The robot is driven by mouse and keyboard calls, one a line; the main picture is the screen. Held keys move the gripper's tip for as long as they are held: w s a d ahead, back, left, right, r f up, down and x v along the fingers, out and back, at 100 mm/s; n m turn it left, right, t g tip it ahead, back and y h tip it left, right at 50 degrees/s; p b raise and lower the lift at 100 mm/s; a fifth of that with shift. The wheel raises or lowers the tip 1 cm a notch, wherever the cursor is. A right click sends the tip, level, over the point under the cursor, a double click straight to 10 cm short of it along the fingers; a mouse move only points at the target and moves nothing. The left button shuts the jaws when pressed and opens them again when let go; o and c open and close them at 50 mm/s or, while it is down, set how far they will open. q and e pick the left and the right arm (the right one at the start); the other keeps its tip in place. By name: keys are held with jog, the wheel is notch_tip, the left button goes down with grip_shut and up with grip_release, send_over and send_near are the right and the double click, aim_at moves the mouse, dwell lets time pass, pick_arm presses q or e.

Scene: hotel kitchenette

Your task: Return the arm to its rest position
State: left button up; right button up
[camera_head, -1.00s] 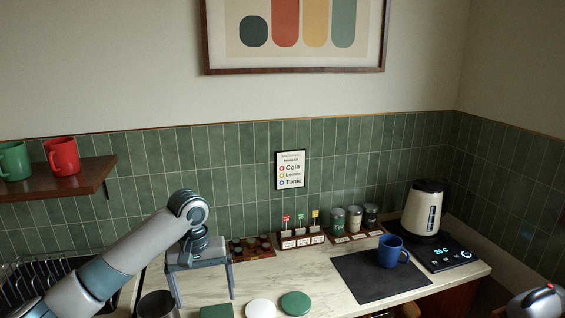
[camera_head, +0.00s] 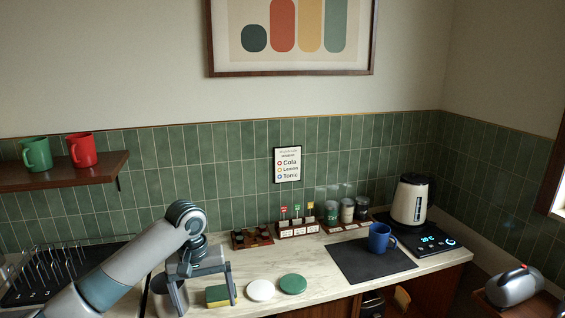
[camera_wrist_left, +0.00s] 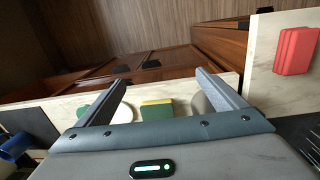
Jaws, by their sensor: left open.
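My left gripper (camera_head: 207,300) hangs over the left part of the counter, fingers pointing down. Its fingers are spread apart. In the left wrist view the gripper (camera_wrist_left: 160,92) shows nothing between its fingers, with the green and yellow sponge (camera_wrist_left: 156,109) lying on the counter beyond. In the head view the sponge (camera_head: 217,296) is partly behind a finger. My right gripper is in neither view.
A metal cup (camera_head: 161,290), a white disc (camera_head: 261,290) and a green disc (camera_head: 293,284) stand near the gripper. A blue mug (camera_head: 380,238) sits on a dark mat (camera_head: 352,265). A kettle (camera_head: 411,199), a dish rack (camera_head: 60,268) and a shelf (camera_head: 60,177) with mugs flank the counter.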

pick_arm(q)
notch_tip(320, 180, down, 26)
jog(key=w+t+h+b, duration=0.1)
jog(key=h+b, duration=0.1)
jog(key=s+a+f, duration=0.1)
jog(key=s+f, duration=0.3)
jog(key=f, duration=0.4)
jog(key=s+a+f+t+y+b, duration=0.1)
jog(key=s+f, duration=0.2)
jog(key=f, duration=0.4)
jog(key=s+a+f, duration=0.1)
jog(key=s+f, duration=0.3)
jog(key=f, duration=0.4)
jog(key=s+a+f+m+y+b, duration=0.1)
jog(key=s+a+f+m+b, duration=0.15)
jog(key=s+f, duration=1.55)
jog(key=s+f+m, duration=0.1)
jog(key=s+f, duration=0.2)
jog(key=s, duration=1.2)
jog(key=s+a+f+m+g, duration=0.1)
jog(key=s+f, duration=0.2)
jog(key=s, duration=1.3)
jog(key=shift+s+f+m+y, duration=0.25)
jog(key=shift+s+m+y, duration=0.05)
jog(key=shift+m, duration=0.05)
